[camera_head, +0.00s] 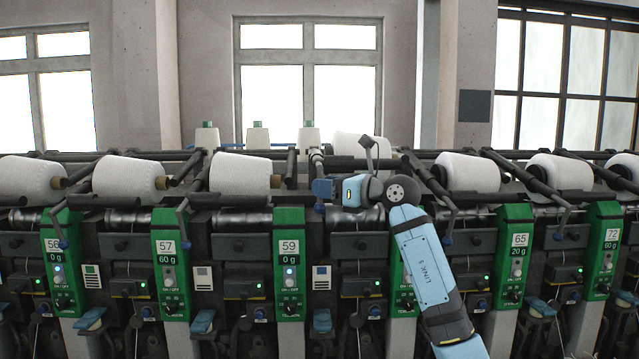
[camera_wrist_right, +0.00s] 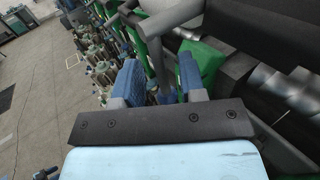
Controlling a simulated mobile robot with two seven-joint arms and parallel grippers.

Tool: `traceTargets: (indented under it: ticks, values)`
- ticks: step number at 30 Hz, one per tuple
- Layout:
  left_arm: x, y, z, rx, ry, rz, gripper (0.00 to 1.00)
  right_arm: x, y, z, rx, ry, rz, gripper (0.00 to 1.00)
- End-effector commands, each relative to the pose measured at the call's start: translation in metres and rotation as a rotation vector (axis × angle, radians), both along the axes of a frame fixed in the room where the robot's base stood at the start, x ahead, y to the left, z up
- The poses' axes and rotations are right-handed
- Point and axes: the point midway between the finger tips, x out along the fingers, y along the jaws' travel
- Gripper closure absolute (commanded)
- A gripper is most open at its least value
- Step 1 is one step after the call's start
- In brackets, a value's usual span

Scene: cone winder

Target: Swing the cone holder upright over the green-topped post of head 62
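No label reading 62 is legible. A green post (camera_head: 396,262) right of head 59's post (camera_head: 289,262) is largely covered by my right arm, its label hidden. My right gripper (camera_head: 322,190) is at the rail beside a grey holder arm (camera_head: 317,160) that carries no cone. In the right wrist view its two blue finger pads stand apart, so the right gripper (camera_wrist_right: 160,84) is open. A thin grey rod (camera_wrist_right: 157,62) with a blue tip shows between the pads; I cannot tell whether it touches them. My left gripper is out of view.
White cones (camera_head: 240,173) lie on neighbouring heads to both sides, with another cone (camera_head: 352,146) behind my wrist. Posts 57 (camera_head: 170,262) and 65 (camera_head: 515,252) flank the area. In the wrist view, open floor (camera_wrist_right: 40,100) lies at the left.

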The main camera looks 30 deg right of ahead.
Motion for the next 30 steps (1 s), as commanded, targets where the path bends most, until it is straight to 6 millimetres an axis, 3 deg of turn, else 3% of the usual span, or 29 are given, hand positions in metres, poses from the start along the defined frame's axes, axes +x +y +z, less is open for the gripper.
traceTargets:
  ticks: [6,14,15,20,30]
  values:
    - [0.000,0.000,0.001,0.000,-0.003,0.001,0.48,0.015,0.007,0.000,0.002,-0.001,0.001,0.62]
    - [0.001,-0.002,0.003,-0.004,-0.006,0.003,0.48,0.017,0.008,0.000,0.001,0.000,0.000,0.62]
    - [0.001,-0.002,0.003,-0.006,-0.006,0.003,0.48,0.017,0.008,0.000,0.001,0.000,0.000,0.65]
    - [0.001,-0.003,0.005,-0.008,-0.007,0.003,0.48,0.017,0.008,0.000,0.001,0.000,0.000,1.00]
    - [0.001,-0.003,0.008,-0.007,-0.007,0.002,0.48,0.016,0.007,0.001,-0.016,0.010,0.000,1.00]
